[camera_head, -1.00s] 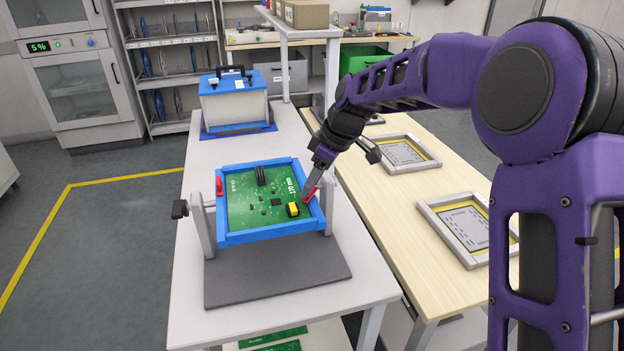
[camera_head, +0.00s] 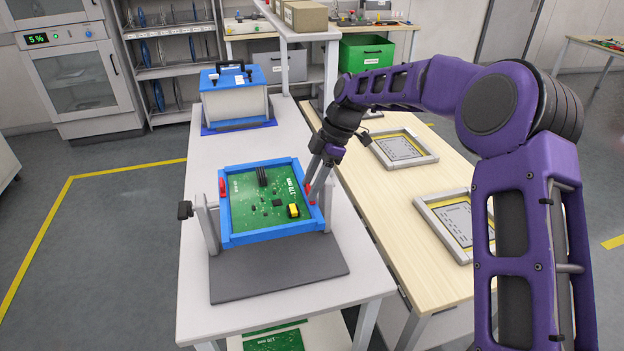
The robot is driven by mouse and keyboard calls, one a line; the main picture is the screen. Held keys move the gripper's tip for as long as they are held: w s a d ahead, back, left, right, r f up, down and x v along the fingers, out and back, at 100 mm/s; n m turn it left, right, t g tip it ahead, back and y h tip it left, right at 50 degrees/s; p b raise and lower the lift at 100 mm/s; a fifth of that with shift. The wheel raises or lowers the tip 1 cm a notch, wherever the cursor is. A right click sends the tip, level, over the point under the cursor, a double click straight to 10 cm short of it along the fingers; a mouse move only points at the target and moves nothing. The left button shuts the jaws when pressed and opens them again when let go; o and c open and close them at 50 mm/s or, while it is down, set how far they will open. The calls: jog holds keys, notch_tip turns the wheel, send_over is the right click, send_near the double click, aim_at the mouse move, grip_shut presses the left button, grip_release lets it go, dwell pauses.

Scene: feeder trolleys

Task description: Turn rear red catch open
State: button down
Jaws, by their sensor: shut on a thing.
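A blue frame (camera_head: 269,236) holds a green circuit board (camera_head: 258,212) with black parts and one yellow part, in a stand on the white table. One red catch (camera_head: 222,188) lies along the frame's left side. My gripper (camera_head: 310,187) is at the frame's right side, pointing down, shut on the red catch there (camera_head: 308,188). The fingers partly hide this catch, so its exact angle is hard to tell. Which of the two catches counts as rear is not clear from this view.
Grey upright posts with a black knob (camera_head: 185,210) flank the frame. A dark grey mat (camera_head: 275,275) lies under it. A blue-and-white box (camera_head: 235,100) stands behind. Grey stencil frames (camera_head: 402,148) lie on the wooden table to the right.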

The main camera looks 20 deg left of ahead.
dwell(0.5)
jog(key=c, duration=0.6)
grip_release()
jog(key=shift+r, duration=0.1)
jog(key=p+v, duration=0.2)
jog(key=v, duration=1.5)
jog(key=shift+a+r, duration=0.1)
jog(key=shift+r, duration=0.05)
